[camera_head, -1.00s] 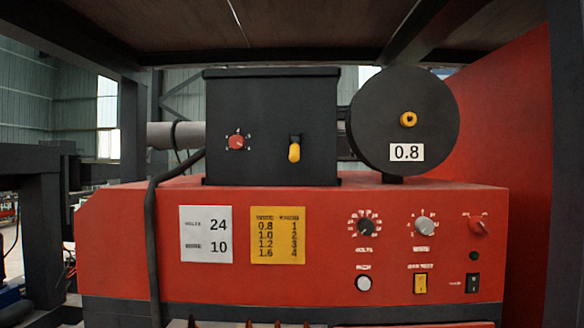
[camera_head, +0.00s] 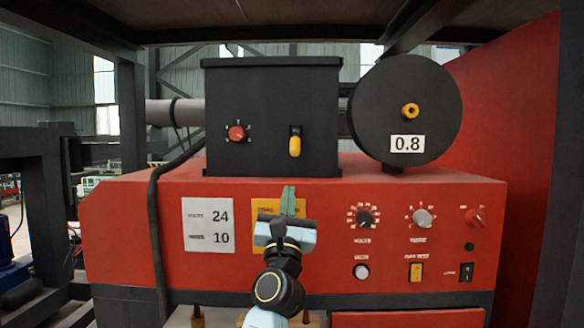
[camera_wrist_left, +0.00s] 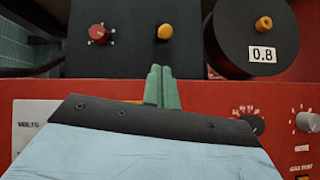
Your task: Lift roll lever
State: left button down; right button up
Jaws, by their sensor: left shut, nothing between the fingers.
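The yellow roll lever (camera_head: 295,142) hangs downward on the front of the black feeder box (camera_head: 262,105), on top of the red machine. In the left wrist view the lever's yellow end (camera_wrist_left: 165,32) shows above my fingertips. My left gripper (camera_head: 288,193) is shut and empty, its green fingers together and pointing up. In the head view it is below the lever, in front of the yellow chart. In the left wrist view the fingers (camera_wrist_left: 161,75) are apart from the lever. My right gripper is not in view.
A red knob (camera_head: 237,133) sits left of the lever. A black wire spool (camera_head: 407,112) marked 0.8 stands to the right. Knobs and switches fill the red panel's right side. A dark frame bar crosses above; a black cable hangs left.

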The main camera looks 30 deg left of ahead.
aim_at(295, 142)
pick_arm(q)
jog(key=shift+w, duration=0.1)
jog(key=x, duration=1)
